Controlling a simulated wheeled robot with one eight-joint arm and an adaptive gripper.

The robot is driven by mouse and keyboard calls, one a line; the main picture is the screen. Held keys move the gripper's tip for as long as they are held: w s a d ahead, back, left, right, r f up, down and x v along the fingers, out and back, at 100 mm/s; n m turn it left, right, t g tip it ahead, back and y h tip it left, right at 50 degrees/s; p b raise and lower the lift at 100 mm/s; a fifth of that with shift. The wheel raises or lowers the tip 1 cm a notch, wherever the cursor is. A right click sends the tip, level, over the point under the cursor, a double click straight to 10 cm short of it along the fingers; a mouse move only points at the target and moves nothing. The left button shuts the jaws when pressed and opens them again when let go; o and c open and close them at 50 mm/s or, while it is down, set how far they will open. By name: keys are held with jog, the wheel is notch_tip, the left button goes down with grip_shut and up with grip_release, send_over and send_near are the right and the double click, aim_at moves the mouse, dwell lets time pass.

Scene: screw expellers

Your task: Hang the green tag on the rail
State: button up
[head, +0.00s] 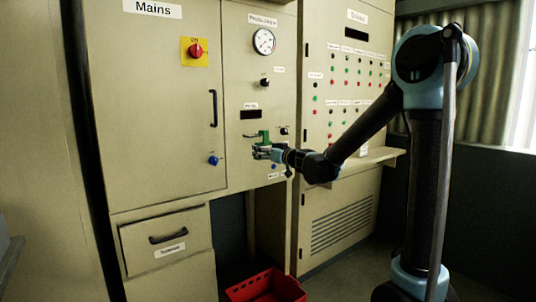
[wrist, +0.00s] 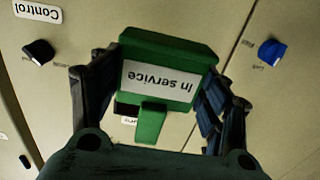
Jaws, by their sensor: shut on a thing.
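The green tag (wrist: 168,49) fills the middle of the wrist view, with a white label reading "In service" upside down. My gripper (wrist: 152,92) is shut on it, with a dark finger at its left and right sides. In the head view the green tag (head: 265,137) is small, upright and close in front of the middle cabinet panel, at the tip of my gripper (head: 262,151). I cannot make out the rail for certain; a thin dark bar shows just left of the tag. Whether the tag touches it or the panel cannot be told.
A black knob (wrist: 39,52) and a blue knob (wrist: 271,52) flank the tag in the wrist view. A gauge (head: 263,41) is higher on the panel. A door handle (head: 213,108) stands out to the left. A red crate (head: 265,288) is on the floor below.

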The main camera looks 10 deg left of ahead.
jog(key=shift+x, duration=3.5)
jog(key=shift+d+f, duration=0.1)
jog(key=shift+f, duration=0.7)
jog(key=o, duration=1.2)
jog(key=shift+c, duration=0.2)
jog(key=shift+d, duration=0.1)
